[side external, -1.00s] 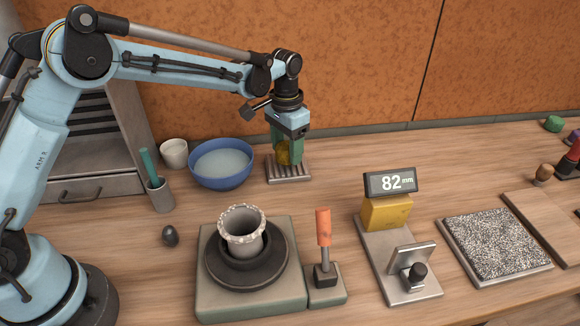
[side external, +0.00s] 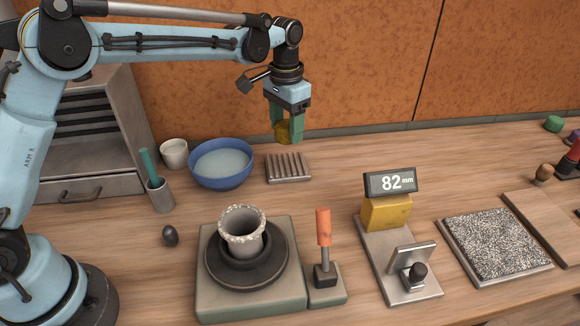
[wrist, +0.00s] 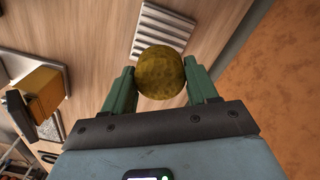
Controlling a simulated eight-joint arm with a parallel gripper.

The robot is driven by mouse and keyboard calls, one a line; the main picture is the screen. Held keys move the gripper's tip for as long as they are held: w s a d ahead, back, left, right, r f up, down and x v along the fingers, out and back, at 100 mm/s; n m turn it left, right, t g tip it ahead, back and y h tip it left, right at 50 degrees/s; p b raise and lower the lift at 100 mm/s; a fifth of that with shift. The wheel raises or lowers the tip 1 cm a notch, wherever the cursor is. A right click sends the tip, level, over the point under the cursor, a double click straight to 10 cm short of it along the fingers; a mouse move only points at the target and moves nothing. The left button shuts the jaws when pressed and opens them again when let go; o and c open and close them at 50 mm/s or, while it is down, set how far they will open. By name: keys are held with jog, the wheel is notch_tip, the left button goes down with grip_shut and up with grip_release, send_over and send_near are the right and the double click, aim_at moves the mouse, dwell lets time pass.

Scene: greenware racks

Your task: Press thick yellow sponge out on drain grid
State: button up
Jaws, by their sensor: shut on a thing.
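My gripper (side external: 289,134) is shut on the thick yellow sponge (side external: 283,132), a rounded, dark yellow piece held between the green fingers. In the wrist view the sponge (wrist: 160,72) sits between both fingertips (wrist: 160,82). The gripper and sponge hang in the air above the drain grid, clear of it. The drain grid (side external: 288,167) is a small metal plate with raised bars, just right of the blue bowl; part of it also shows in the wrist view (wrist: 160,32), beyond the sponge.
A blue bowl of pale liquid (side external: 221,163) and a white cup (side external: 174,153) stand left of the grid. In front are a wheel with a rough-rimmed pot (side external: 242,232), an orange-handled tool (side external: 323,228) and a gauge reading 82 mm (side external: 390,183). Bare wood lies right of the grid.

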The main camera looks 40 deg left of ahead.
dwell(0.4)
send_over(287, 163)
jog(key=shift+s+f, duration=0.1)
jog(key=shift+f, duration=2.85)
jog(key=shift+f, duration=0.6)
jog(key=shift+r, duration=0.1)
jog(key=shift+r, duration=3.45)
